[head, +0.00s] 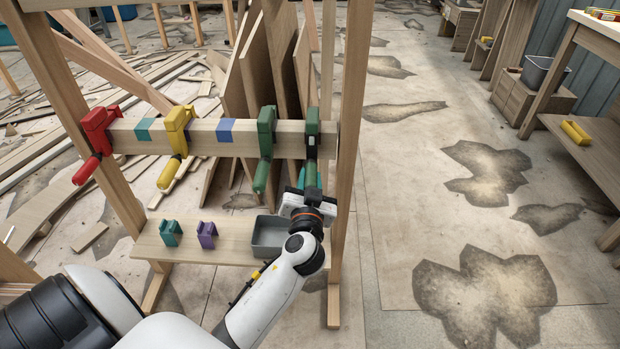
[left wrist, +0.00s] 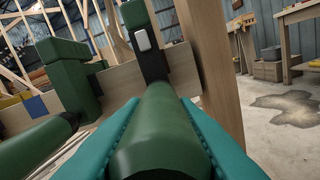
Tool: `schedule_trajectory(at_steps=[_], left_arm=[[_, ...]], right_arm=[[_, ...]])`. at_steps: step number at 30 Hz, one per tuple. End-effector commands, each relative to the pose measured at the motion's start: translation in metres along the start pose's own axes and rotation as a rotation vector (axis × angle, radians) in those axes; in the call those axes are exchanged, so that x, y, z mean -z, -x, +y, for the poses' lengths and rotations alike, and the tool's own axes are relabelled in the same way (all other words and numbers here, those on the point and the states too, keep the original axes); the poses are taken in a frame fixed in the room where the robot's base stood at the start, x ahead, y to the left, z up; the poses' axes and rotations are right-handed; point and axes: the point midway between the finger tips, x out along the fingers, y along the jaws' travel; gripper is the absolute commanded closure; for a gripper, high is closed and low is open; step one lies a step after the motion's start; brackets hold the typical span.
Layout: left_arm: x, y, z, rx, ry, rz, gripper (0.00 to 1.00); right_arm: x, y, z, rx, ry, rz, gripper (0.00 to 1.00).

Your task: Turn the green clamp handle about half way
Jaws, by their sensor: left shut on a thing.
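Two green clamps sit on the wooden rail (head: 225,138). The right green clamp (head: 312,128) is near the rail's right end, with its green handle (left wrist: 158,135) pointing down and toward me. My left gripper (head: 309,185) is shut on this handle, its teal fingers on both sides of it in the left wrist view. The other green clamp (head: 266,130) is to the left, its handle (head: 262,177) hanging free; it also shows in the left wrist view (left wrist: 68,75). My right gripper is not in view.
A red clamp (head: 98,130) and a yellow clamp (head: 178,130) are further left on the rail. The lower shelf (head: 190,247) holds a teal clip (head: 171,233), a purple clip (head: 206,235) and a grey bin (head: 270,236). A wooden post (head: 348,130) stands close right of the gripper. Floor further right is open.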

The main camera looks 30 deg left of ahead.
Motion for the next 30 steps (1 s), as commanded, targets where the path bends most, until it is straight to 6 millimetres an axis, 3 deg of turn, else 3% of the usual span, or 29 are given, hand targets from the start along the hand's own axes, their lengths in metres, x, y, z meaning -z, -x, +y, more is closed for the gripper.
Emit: schedule_trajectory(at_steps=[17, 30], left_arm=[[-0.003, 0.0, 0.003, 0.0, -0.551, 0.001, 0.97], [-0.004, 0.0, 0.004, 0.001, -0.955, 0.001, 0.97]], right_arm=[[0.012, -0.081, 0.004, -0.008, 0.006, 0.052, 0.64], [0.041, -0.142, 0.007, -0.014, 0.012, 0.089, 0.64]])
